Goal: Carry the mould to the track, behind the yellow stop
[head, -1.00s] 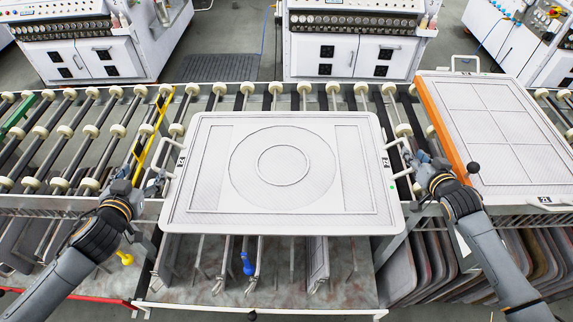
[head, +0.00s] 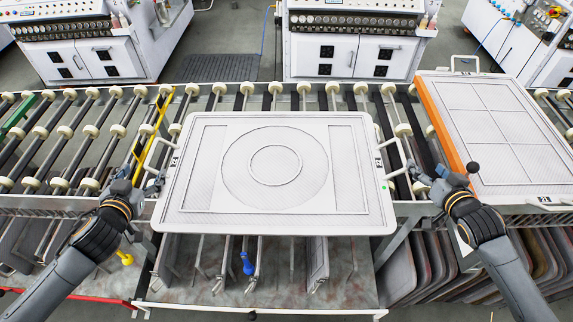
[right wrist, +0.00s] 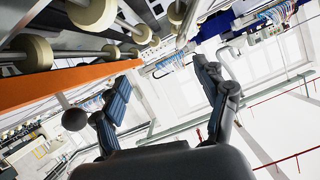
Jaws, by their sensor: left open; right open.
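The mould (head: 208,215), a white framed plate with a ring pattern, lies flat across the rollers in the middle of the head view, its front edge overhanging the track's front rail. The yellow stop (head: 158,130) is a slim bar just left of it. The mould's left handle (head: 152,152) is by the stop. My left gripper (head: 150,184) is open near the mould's lower left side; I cannot tell if it touches. My right gripper (head: 424,182) is open, to the right of and apart from the right handle (head: 403,158). In the right wrist view its fingers (right wrist: 160,78) are spread with nothing between them.
The roller track (head: 75,125) is free left of the stop. An orange bar (head: 447,130) and another gridded mould (head: 510,170) stand close on the right. A rack below holds upright plates (head: 317,262). White machines (head: 350,52) line the back.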

